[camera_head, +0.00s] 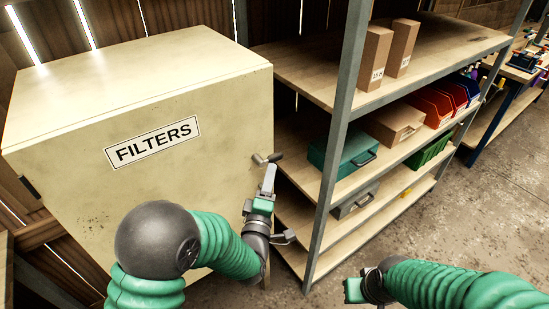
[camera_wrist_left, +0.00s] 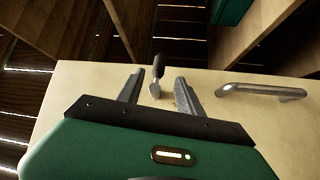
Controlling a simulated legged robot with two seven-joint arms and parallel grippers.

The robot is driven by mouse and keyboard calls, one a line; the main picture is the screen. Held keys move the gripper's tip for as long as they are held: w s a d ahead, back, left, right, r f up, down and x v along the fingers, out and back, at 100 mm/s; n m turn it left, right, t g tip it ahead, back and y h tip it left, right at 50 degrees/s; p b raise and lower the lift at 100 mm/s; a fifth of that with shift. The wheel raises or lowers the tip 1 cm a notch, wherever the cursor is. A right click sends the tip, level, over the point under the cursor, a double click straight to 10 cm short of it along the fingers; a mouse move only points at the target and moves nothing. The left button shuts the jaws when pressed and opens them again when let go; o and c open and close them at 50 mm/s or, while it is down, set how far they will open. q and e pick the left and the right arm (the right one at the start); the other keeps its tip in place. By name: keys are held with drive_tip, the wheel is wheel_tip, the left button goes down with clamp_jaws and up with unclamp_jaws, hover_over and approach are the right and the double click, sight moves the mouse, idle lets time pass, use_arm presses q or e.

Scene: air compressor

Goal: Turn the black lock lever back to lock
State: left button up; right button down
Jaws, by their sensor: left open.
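The lock lever (camera_wrist_left: 155,80) has a black grip and a pale metal base on the cream face of the FILTERS cabinet (camera_head: 60,110). In the left wrist view it stands between the spread fingers of my left gripper (camera_wrist_left: 159,78), with a gap on each side. In the head view the lever (camera_head: 265,158) juts out near the cabinet's right edge, just beyond the tips of my left gripper (camera_head: 267,170). My left gripper is open and empty. My right gripper (camera_head: 354,290) is low at the right, far from the cabinet; its fingers are not clear.
A silver bar handle (camera_wrist_left: 262,90) sits on the cabinet face to the right of the lever in the wrist view. A metal-framed shelf (camera_head: 340,130) with a green toolbox (camera_head: 343,154) and several boxes stands close on the right. Floor (camera_head: 470,210) is clear beyond it.

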sight(272, 159)
use_arm(q)
drive_tip(key=w, duration=0.4)
drive_tip(key=w+d, duration=0.1)
drive_tip(key=w, duration=0.1)
drive_tip(key=shift+w+r+p, duration=0.15)
drive_tip(key=shift+r+p, duration=0.15)
drive_tip(key=shift+p, duration=0.1)
clamp_jaws()
idle(0.9)
